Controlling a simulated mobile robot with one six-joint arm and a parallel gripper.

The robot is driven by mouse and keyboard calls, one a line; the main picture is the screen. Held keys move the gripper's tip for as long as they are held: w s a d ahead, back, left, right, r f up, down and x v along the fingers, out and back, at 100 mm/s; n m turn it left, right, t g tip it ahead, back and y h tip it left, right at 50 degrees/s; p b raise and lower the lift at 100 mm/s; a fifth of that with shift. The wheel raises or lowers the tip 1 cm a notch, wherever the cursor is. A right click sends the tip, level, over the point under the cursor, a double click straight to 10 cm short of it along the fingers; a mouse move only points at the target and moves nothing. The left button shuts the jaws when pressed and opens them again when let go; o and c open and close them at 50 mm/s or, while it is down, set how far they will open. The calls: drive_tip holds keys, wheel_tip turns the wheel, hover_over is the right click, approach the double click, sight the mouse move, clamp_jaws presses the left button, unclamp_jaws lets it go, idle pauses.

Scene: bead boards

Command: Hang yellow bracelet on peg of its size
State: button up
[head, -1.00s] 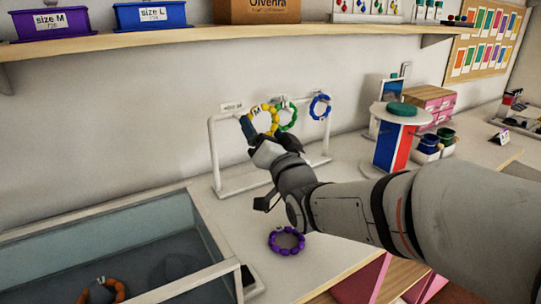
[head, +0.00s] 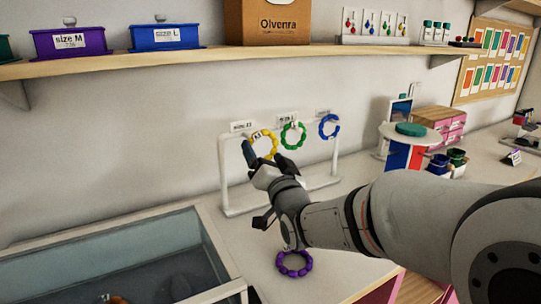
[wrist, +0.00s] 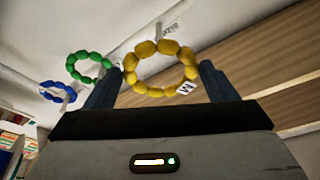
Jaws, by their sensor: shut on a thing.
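The yellow bracelet (head: 264,144) is held upright in front of the left end of the white rack (head: 224,185). My gripper (head: 267,158) is shut on it; in the wrist view the yellow bracelet (wrist: 145,49) spans between the two dark fingers. A small white tag with dark lettering hangs on its bead ring. The left peg's label (head: 242,126) is just above and left of the bracelet, too small to read surely. I cannot tell whether the peg passes through the ring. A green bracelet (head: 293,136) hangs in the middle and a blue bracelet (head: 328,126) at the right.
A purple bracelet (head: 294,264) lies on the table below my arm. A glass-walled case (head: 216,250) stands at the front left. A round-topped stand (head: 418,134) is right of the rack. A wooden shelf (head: 200,58) runs above.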

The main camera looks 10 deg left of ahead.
drive_tip(key=shift+w+a+p, duration=0.6)
drive_tip(key=shift+w+a, duration=0.1)
drive_tip(key=shift+w, duration=0.25)
drive_tip(key=shift+w+a+p, duration=0.65)
drive_tip(key=shift+w+a, duration=0.1)
drive_tip(key=shift+w, duration=0.25)
drive_tip(key=shift+w+a+p, duration=0.6)
drive_tip(key=shift+w+a, duration=0.1)
drive_tip(key=shift+w, duration=0.25)
drive_tip(key=shift+w+a+f+b, duration=0.1)
drive_tip(key=shift+f+b, duration=0.3)
drive_tip(key=shift+b, duration=0.1)
drive_tip(key=shift+w+a+f+b, duration=0.1)
drive_tip(key=shift+f+b, duration=0.25)
drive_tip(key=shift+b, duration=0.15)
drive_tip(key=shift+f, duration=0.1)
drive_tip(key=o, duration=1)
drive_tip(key=shift+o, duration=0.2)
